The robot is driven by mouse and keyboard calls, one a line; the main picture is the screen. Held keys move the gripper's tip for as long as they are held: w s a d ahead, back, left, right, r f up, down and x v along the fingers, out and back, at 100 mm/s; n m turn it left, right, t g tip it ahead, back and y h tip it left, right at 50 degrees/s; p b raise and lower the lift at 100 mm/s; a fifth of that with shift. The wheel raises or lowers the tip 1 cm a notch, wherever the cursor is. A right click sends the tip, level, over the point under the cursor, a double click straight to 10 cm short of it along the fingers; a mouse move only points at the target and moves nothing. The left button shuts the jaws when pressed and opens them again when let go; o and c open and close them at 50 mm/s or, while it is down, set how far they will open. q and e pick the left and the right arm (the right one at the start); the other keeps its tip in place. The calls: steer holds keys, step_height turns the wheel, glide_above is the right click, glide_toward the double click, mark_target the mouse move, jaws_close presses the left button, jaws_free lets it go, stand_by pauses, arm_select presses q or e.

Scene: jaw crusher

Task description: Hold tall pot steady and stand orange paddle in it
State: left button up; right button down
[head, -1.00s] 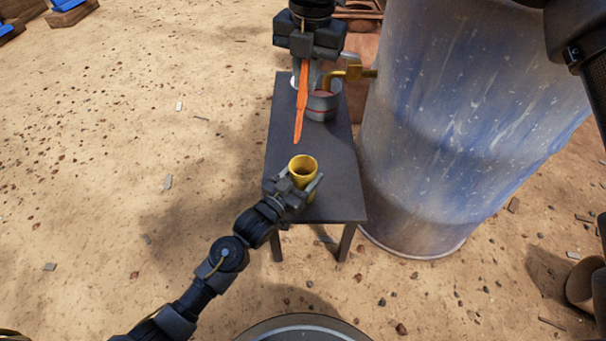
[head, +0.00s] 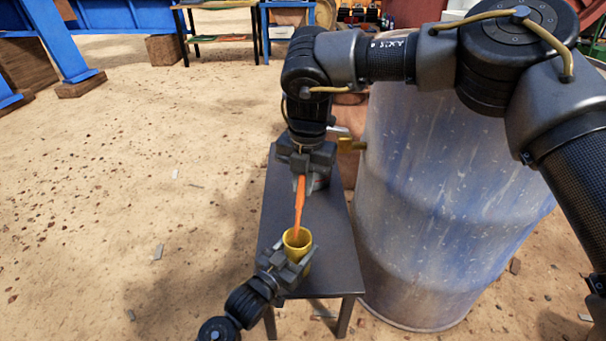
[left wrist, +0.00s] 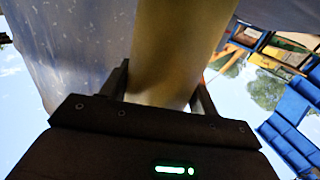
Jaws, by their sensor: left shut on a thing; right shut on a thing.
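The tall yellow pot (head: 306,240) stands upright near the front of the small dark table, its mouth facing up. My left gripper (head: 292,261) is shut around the pot's side. In the left wrist view the yellow wall of the pot (left wrist: 178,50) fills the space between the two fingers (left wrist: 160,92). My right gripper (head: 302,175) is above and behind the pot, shut on the upper end of the orange paddle (head: 299,205). The paddle hangs down, slightly tilted, with its lower end at the pot's mouth. How deep it reaches is hard to tell.
The dark table (head: 327,250) has bare room right of the pot. A big blue-grey drum (head: 440,200) stands close to the table's right side. A brass tap (head: 350,145) shows behind my right gripper. Sandy ground (head: 150,200) lies open on the left.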

step_height(320, 180, down, 10)
steer(key=shift+r, duration=0.25)
stand_by(0.6)
steer(key=c, duration=1.3)
jaws_free()
steer(key=shift+c, duration=0.2)
steer(key=r, duration=1.2)
steer(key=shift+s+d, duration=0.3)
steer(key=shift+d, duration=0.05)
arm_select(q)
steer(key=o, duration=1.1)
